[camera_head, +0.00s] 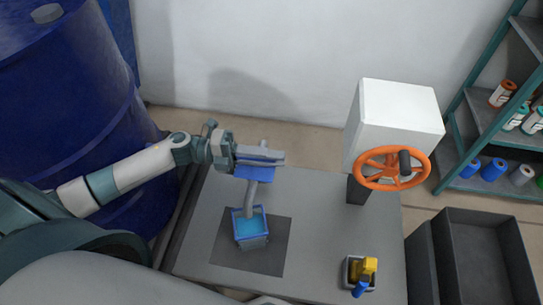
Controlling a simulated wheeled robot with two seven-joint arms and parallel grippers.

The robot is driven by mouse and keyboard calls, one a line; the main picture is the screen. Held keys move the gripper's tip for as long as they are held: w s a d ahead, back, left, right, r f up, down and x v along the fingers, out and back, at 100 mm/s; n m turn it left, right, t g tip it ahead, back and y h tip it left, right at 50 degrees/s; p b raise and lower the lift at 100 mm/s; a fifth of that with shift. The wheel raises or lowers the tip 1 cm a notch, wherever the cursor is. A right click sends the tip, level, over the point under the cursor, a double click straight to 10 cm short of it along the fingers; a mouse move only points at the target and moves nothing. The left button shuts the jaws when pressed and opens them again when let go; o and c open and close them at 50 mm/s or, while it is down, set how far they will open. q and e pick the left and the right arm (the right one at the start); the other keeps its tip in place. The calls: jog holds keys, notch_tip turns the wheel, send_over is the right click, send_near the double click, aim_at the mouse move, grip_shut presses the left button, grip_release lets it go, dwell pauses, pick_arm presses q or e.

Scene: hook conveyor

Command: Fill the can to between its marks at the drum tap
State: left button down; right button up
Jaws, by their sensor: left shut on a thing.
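A small open blue can (251,229) stands on a dark square patch of the grey table, with light blue inside. Its marks cannot be made out. A grey pipe (250,197) slants down to the can's mouth, with a blue block (255,174) across its upper part. My left gripper (268,157) reaches in from the left and is shut at the blue part on the pipe, above and behind the can. Its fingers partly hide what they hold. A big dark blue drum (60,90) stands at the left. My right gripper is not in view.
A white box (398,118) with an orange handwheel (378,172) stands at the table's back right. A yellow and blue item (364,270) sits in a small tray at the front right. A dark bin (485,220) and a shelf (490,120) with bottles are further right.

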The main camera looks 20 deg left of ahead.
pick_arm(q)
jog(key=shift+w+r+n+t+y+p, duration=0.15)
jog(key=shift+n+t+y+p, duration=0.15)
jog(key=shift+n+t+p, duration=0.5)
jog(key=shift+t+p, duration=0.3)
jog(key=shift+t, duration=0.2)
jog(key=shift+w+a+n+t+y+p, duration=0.1)
jog(key=shift+n+t+y+p, duration=0.2)
jog(key=shift+n+y+p, duration=0.1)
jog(key=n+t+y+p, duration=0.1)
jog(key=n+t+y, duration=0.1)
jog(key=w+n+t+p, duration=0.1)
jog(key=t, duration=0.1)
jog(key=shift+a+y+p, duration=0.35)
jog(key=shift+a+y, duration=0.05)
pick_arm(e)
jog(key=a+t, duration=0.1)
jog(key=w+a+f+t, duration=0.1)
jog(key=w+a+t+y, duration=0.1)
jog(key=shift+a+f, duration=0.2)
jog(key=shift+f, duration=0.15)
pick_arm(q)
jog(key=c, duration=2)
grip_release()
jog(key=shift+c, duration=0.2)
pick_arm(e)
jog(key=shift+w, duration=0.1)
